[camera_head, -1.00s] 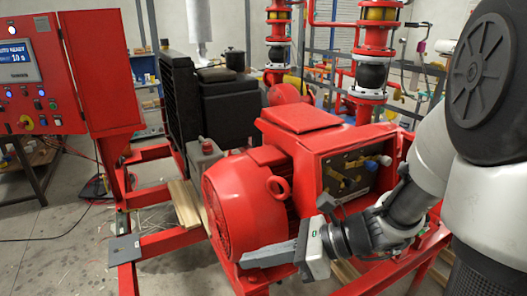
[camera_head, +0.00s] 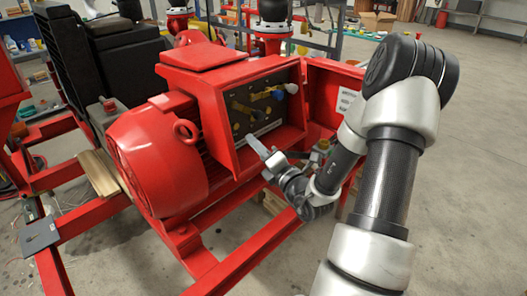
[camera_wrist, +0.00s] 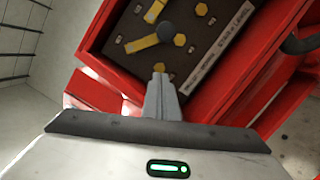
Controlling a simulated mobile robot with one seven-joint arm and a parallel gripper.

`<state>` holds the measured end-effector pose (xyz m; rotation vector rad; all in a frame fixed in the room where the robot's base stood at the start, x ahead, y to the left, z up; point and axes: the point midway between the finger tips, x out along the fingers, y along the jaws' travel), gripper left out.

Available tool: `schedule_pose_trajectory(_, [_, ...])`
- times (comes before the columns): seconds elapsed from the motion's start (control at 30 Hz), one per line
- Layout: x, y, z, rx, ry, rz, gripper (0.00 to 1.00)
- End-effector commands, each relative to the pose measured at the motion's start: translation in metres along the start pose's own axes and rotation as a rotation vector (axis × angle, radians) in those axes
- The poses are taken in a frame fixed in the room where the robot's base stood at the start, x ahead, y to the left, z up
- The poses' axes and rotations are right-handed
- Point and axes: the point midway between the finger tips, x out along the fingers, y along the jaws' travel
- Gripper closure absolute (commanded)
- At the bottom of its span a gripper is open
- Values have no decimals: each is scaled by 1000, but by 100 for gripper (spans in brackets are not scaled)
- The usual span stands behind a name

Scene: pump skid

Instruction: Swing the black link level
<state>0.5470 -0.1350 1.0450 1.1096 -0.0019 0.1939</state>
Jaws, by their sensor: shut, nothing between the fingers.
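The black link is a brass bar with a round black knob (camera_head: 258,115) on the dark panel (camera_head: 240,128) inside the open red terminal box. In the head view its bar slopes down to the right toward the knob. In the wrist view the black knob (camera_wrist: 167,31) stands large in front of the panel, at the right end of its bar. My gripper (camera_head: 252,141) is shut and empty, in front of the box below the black knob. Its fingertips (camera_wrist: 159,76) point at the panel and appear apart from the knob.
The red box rim (camera_head: 222,135) surrounds the panel. The red motor (camera_head: 160,155) stands left. Open floor (camera_head: 470,180) lies right.

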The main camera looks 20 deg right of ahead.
Motion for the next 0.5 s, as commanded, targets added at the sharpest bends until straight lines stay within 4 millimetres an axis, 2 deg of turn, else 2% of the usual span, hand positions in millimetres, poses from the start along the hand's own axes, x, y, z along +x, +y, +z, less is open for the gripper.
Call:
schedule_pose_trajectory(0.03, [12, 1, -1, -1, 2, 4, 100])
schedule_pose_trajectory(0.13, [32, 1, -1, 0, 2, 4, 100])
schedule_pose_trajectory(0.2, [34, 1, 14, -4, -3, 1, 100])
schedule_pose_trajectory(0.3, [36, 0, 26, -3, -2, 0, 100])
schedule_pose_trajectory(0.5, [39, 0, 38, -1, 0, -1, 100])
